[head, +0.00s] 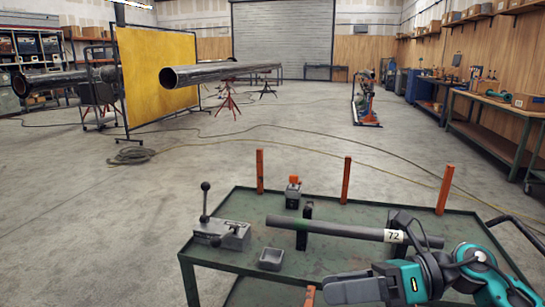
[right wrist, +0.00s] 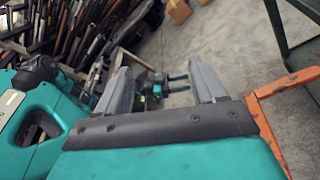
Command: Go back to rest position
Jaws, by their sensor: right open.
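A grey pipe (head: 340,231) with a white "72" label rests across dark upright supports on the cart. My gripper is in front of the pipe and apart from its left end. My left gripper is not seen in the head view.
A lever clamp (head: 222,233), a small grey box (head: 271,259) and orange posts (head: 346,180) stand on the cart. An orange frame (right wrist: 285,90) is close beside my right gripper in the wrist view. Open concrete floor (head: 260,150) lies beyond the cart.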

